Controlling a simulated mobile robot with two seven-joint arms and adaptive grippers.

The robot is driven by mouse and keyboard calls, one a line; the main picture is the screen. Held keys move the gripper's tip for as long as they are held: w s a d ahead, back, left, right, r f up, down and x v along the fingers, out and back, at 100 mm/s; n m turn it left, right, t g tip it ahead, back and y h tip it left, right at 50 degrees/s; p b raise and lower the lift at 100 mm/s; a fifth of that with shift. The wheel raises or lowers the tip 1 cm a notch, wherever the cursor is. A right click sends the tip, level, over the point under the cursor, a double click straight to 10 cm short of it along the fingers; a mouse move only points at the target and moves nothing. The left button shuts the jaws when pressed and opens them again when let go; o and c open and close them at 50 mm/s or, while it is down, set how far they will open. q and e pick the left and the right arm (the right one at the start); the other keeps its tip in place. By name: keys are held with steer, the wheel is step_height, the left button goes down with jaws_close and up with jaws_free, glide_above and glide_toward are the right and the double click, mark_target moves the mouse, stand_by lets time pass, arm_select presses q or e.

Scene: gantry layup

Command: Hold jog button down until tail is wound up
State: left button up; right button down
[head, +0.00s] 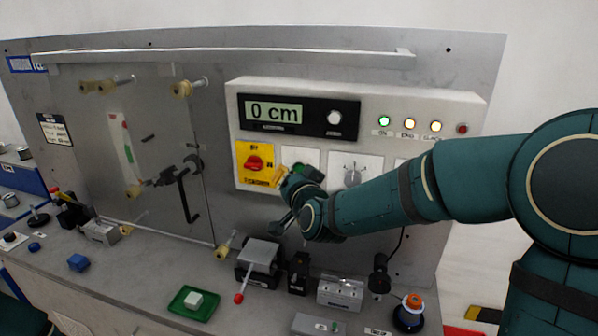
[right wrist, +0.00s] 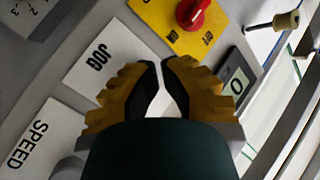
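The JOG plate (right wrist: 92,62) shows in the right wrist view, its button hidden behind my fingers. In the head view a green button (head: 299,169) shows on a white plate, partly covered by my right gripper (head: 281,177). My right gripper's yellow-brown fingers (right wrist: 162,66) have their tips together with nothing seen between them. They are at the JOG plate; I cannot tell whether they press the button. The display (head: 274,112) reads 0 cm. My left gripper is not in view.
A red rotary switch on a yellow plate (head: 242,159) is left of my gripper, and a SPEED knob (head: 352,177) is right of it. Lamps (head: 408,123) glow above. The bench holds a green tray (head: 180,309), a lever block (head: 262,252) and an orange-topped button (head: 414,300).

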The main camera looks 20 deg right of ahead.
stand_by(0.5)
steer(key=shift+w+d+b, duration=0.3)
steer(key=shift+w+b, duration=0.1)
steer(key=shift+b, duration=0.05)
